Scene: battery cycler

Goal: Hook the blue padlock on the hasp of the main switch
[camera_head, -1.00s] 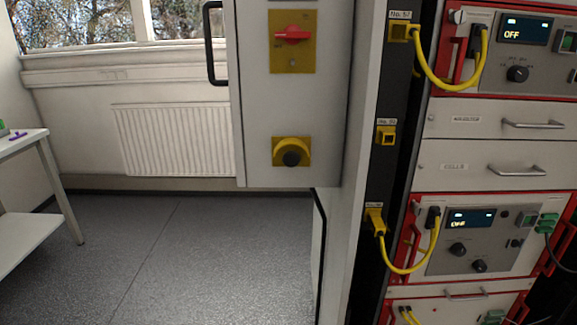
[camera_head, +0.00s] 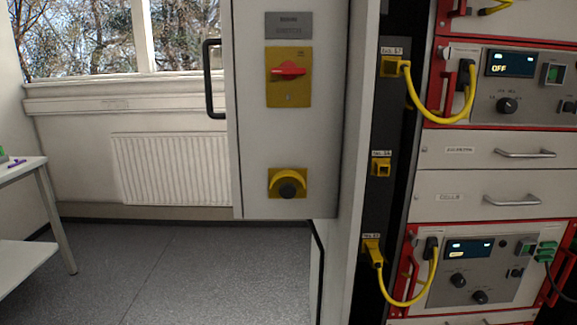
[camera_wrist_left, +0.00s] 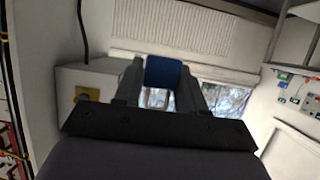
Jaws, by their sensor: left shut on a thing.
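The main switch (camera_head: 289,77) is a red rotary handle on a yellow plate, high on the grey cabinet door in the head view. The handle lies about level. A hasp cannot be made out clearly at this size. My left gripper (camera_wrist_left: 163,78) shows only in its wrist view, shut on the blue padlock (camera_wrist_left: 166,71). The padlock's body sits between the two fingers, and its pale shackle (camera_wrist_left: 154,98) shows beside the body. The padlock is apart from the switch. My right gripper is in neither view.
Below the switch is a yellow-shrouded knob (camera_head: 288,184). A black door handle (camera_head: 211,80) sticks out left of the cabinet. A rack (camera_head: 470,185) with yellow cables (camera_head: 424,112) stands right. A white table (camera_head: 35,168) is at left. The floor between is clear.

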